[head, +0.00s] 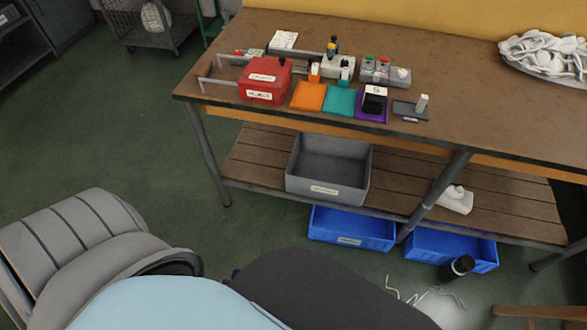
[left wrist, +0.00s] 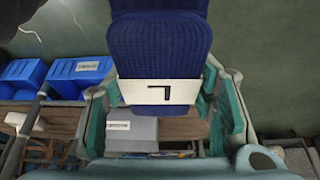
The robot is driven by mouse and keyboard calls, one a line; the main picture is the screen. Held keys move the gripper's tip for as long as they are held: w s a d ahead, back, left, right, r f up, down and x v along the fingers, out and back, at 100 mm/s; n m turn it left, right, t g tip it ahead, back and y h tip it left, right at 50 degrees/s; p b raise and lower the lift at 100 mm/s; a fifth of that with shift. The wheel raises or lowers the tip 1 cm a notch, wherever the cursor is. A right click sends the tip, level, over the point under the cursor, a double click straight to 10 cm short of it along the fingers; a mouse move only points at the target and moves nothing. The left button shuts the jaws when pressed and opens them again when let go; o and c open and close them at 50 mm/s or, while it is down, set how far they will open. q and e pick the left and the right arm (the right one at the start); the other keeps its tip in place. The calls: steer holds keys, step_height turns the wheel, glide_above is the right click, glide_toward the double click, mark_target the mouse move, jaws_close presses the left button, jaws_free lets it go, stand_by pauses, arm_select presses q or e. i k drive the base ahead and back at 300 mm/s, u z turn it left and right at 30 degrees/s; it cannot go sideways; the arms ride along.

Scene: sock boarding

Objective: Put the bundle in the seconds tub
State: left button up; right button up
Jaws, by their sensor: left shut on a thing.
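The bundle (left wrist: 158,48) is navy ribbed cloth with a white band marked with a dark letter like an L. It shows in the left wrist view, between the teal-lined fingers of my left gripper (left wrist: 165,92), which is shut on it. A grey tub (head: 325,190) with a white label stands on the bench's lower shelf. A grey labelled surface, apparently this tub, shows beyond the bundle in the left wrist view (left wrist: 143,134). Two blue tubs (head: 350,229) (head: 452,248) stand on the floor below the shelf. The labels are too small to read. My right gripper is not in view.
The wooden bench (head: 450,100) holds a red box (head: 265,79), coloured cloths (head: 309,96) and a tray of white cloth (head: 545,55). A white bottle (head: 456,200) lies on the lower shelf. A dark cylinder (head: 457,268) lies by the right blue tub.

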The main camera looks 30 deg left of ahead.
mark_target(317, 174)
steer(key=i, duration=1.3)
